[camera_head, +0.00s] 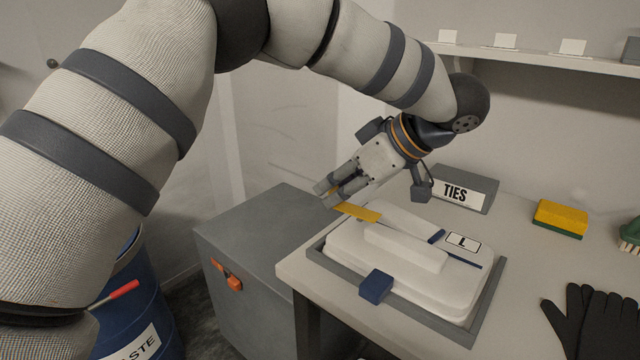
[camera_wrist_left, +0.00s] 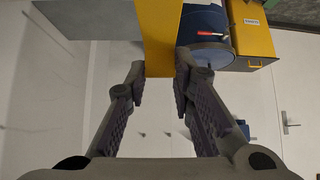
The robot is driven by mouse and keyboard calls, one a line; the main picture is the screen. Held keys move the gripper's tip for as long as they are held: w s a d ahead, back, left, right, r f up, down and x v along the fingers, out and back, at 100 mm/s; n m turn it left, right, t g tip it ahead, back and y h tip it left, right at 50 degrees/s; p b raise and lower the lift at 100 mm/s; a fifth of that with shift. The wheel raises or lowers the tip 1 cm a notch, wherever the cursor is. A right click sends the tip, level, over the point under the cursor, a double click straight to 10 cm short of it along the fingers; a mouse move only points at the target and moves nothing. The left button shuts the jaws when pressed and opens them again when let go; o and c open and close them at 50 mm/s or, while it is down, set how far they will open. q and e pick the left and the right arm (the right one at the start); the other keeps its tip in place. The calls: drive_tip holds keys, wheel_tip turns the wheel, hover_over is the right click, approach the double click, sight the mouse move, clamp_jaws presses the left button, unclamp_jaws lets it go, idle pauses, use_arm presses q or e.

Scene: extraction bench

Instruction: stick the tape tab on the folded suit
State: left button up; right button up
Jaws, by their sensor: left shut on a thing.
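The folded suit (camera_head: 345,250) is a white, layered bundle with a label marked L, lying in a shallow grey tray (camera_head: 316,254) on the bench. My left gripper (camera_head: 330,195) is above the suit's far left corner, shut on the yellow tape tab (camera_head: 358,213). In the left wrist view the tab (camera_wrist_left: 160,38) runs out from between the fingertips (camera_wrist_left: 160,75). In the head view the tab overlaps the suit's far left edge; I cannot tell whether it touches. My right gripper is not in view.
A blue block (camera_head: 376,286) sits at the tray's front edge. A TIES box (camera_head: 466,188) stands behind the suit. A yellow-green sponge (camera_head: 560,218) and black gloves (camera_head: 594,318) lie to the right. A grey chest (camera_head: 255,245) and a blue waste drum (camera_head: 150,305) stand left of the bench.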

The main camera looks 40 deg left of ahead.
sight(338, 239)
use_arm(q)
drive_tip(key=shift+d+r, duration=0.1)
drive_tip(key=shift+d, duration=0.1)
drive_tip(key=shift+f, duration=3.05)
drive_tip(key=shift+f, duration=0.55)
drive_tip(key=shift+f, duration=0.15)
drive_tip(key=o, duration=0.8)
